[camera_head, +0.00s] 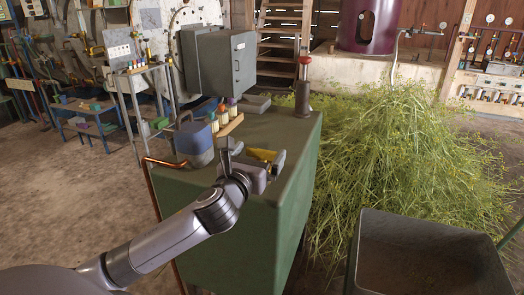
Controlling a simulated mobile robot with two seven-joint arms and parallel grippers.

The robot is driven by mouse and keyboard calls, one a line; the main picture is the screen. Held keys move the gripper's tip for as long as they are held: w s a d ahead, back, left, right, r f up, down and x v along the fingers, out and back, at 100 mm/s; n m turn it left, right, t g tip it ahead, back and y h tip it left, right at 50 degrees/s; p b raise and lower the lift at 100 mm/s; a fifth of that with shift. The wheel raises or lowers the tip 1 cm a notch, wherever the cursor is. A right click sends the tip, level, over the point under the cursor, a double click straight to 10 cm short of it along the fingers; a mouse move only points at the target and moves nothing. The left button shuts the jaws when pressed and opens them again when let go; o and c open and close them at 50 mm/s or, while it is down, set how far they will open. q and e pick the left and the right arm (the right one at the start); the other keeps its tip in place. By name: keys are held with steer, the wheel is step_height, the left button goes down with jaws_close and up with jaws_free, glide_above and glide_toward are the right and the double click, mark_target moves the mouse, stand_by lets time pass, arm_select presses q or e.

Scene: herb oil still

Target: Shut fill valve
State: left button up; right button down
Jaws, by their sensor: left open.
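My left gripper (254,160) is open over the front top edge of the green cabinet (240,235). A small yellow piece (262,155) shows at its fingers. I cannot tell whether it is the fill valve's handle, or whether the fingers touch it. A copper pipe (152,185) runs down the cabinet's left front corner. A dark post with a red knob (304,61) stands at the cabinet's back right; I cannot tell if it is a valve. No part is clearly marked as the fill valve. My right gripper is not in view.
A heap of green herbs (400,150) lies to the right. A metal bin (430,228) is at the front right. The left floor is open.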

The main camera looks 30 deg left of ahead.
arm_select(q)
steer(key=shift+x, duration=1.2)
